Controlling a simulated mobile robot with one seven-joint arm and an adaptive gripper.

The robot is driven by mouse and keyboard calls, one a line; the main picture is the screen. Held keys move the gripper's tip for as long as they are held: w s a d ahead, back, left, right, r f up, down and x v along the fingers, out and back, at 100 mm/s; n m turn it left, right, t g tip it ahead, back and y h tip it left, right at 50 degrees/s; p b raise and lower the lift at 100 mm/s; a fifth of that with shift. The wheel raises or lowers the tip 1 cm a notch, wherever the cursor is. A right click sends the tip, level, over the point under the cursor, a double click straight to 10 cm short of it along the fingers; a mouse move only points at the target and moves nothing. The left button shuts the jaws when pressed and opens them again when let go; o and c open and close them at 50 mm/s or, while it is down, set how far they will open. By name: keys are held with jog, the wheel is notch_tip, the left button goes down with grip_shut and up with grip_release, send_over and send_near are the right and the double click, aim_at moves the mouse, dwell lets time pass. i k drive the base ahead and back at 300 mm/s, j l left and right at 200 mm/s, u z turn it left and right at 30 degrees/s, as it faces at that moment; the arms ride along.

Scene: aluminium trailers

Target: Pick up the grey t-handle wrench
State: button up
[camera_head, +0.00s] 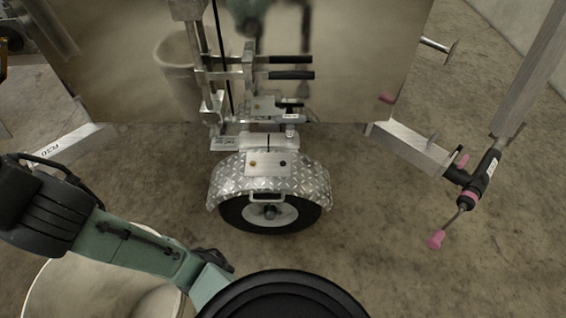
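I cannot make out the grey t-handle wrench for certain. A small grey metal rod with a crossbar at its end (440,46) sticks out at the right edge of the shiny trailer panel and has a T shape. A small grey part with a short upright stub (289,119) also shows above the wheel fender, too small to identify. My green and black arm crosses the lower left and bottom of the view. My gripper is not in view, so its state does not show.
The aluminium panel (340,70) fills the upper middle. Below it are a tread-plate fender (233,180) and a wheel (270,212). Black-handled levers (290,75) stick out in front of the panel. A pink-tipped black fitting (475,185) is on the right frame. Floor at lower right is clear.

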aim_at(289, 119)
jog(key=u, duration=0.75)
jog(key=k+l+u, duration=0.1)
jog(key=l+u, duration=0.2)
jog(key=u, duration=0.15)
jog(key=k+l+u, duration=0.1)
jog(key=l+u, duration=0.2)
jog(key=u, duration=0.15)
jog(key=k+l, duration=0.15)
jog(key=l, duration=0.15)
jog(key=k+l, duration=0.25)
jog(key=l, duration=0.3)
jog(key=i, duration=0.25)
